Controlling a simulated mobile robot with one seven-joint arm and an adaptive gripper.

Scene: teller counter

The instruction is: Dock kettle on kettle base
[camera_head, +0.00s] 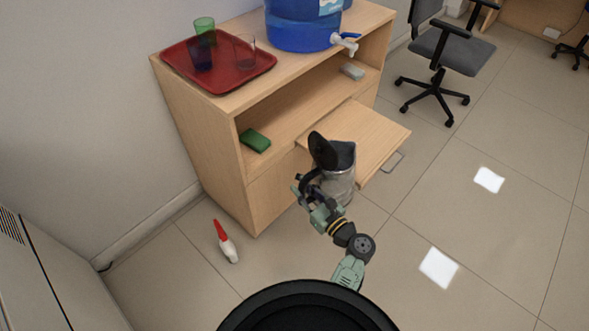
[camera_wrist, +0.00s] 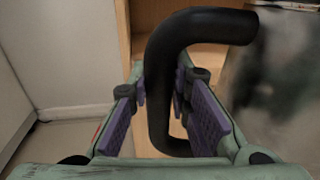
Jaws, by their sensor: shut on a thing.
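A steel kettle (camera_head: 342,181) with a black handle is in front of the pull-out board in the head view. Its black lid (camera_head: 322,150) stands open. My gripper (camera_head: 309,187) is at the handle on the kettle's left side. In the wrist view the black handle (camera_wrist: 163,75) runs between the purple pads of my gripper (camera_wrist: 166,98), which is shut on it. Part of the steel body (camera_wrist: 270,95) fills the right of that view. The kettle looks about upright. I cannot make out the kettle base in either view; the kettle hides part of the board.
The pull-out board (camera_head: 375,140) sticks out from a wooden cabinet (camera_head: 215,145). A green sponge (camera_head: 255,141) lies on its shelf. A red tray (camera_head: 225,83) with cups and a blue water dispenser (camera_head: 300,25) stand on top.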

